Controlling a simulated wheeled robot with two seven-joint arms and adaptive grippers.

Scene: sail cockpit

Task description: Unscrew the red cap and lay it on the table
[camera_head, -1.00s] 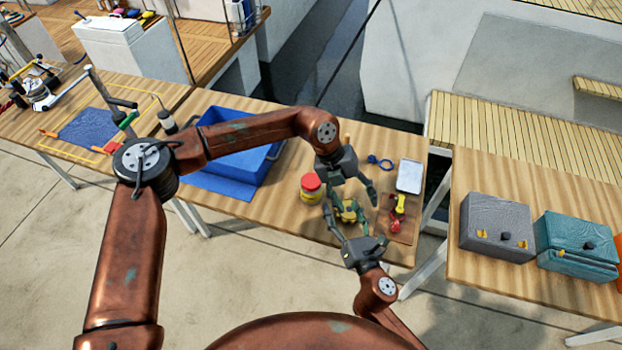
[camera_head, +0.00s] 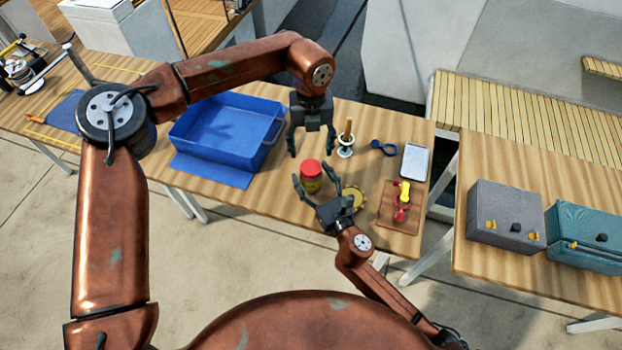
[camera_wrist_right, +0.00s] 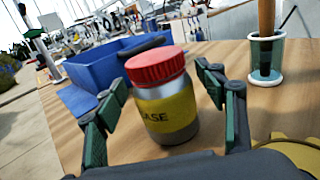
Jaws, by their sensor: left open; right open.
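The jar (camera_head: 312,184) with a yellow label stands upright on the wooden table, and its red cap (camera_head: 310,168) is on top. In the right wrist view the jar (camera_wrist_right: 167,115) and the ribbed red cap (camera_wrist_right: 155,66) sit between the fingers of my right gripper (camera_wrist_right: 165,105). That gripper, also in the head view (camera_head: 318,184), is open, with fingers either side of the jar and visible gaps. My left gripper (camera_head: 312,142) is open and empty, pointing down above the table just behind the jar. The lettering on the label is partly readable.
A blue bin (camera_head: 225,135) stands to the left. A glass cup with a wooden-handled brush (camera_head: 345,146) is behind right. A yellow gear (camera_head: 355,196), blue ring tool (camera_head: 384,148), white tablet (camera_head: 415,162) and wooden board (camera_head: 392,215) lie right. Table in front of the bin's right side is clear.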

